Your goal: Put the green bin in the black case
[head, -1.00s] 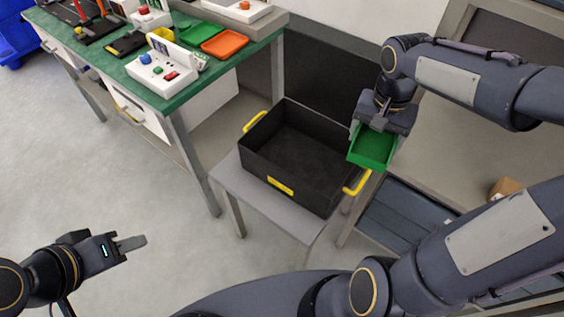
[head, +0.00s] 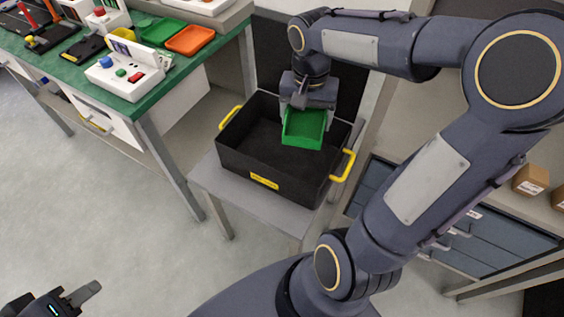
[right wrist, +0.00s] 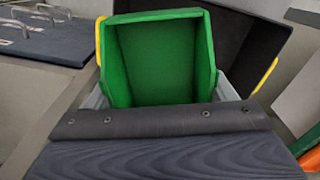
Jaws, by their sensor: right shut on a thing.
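The green bin (head: 303,129) is held by my right gripper (head: 304,106) over the right back part of the open black case (head: 240,163). The gripper is shut on the bin, which also fills the middle of the right wrist view (right wrist: 165,58). The case has yellow handles and looks empty; part of its inside is hidden behind the bin. How high the bin is above the case floor I cannot tell. My left gripper (head: 84,293) is at the lower left, far from the case; its gap does not show clearly.
The case stands on a small grey table (head: 255,205). A green-topped workbench (head: 135,102) at the left holds a white switch box (head: 125,73), an orange tray (head: 190,40) and another green tray (head: 160,31). A shelf with cardboard boxes (head: 530,178) is at the right.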

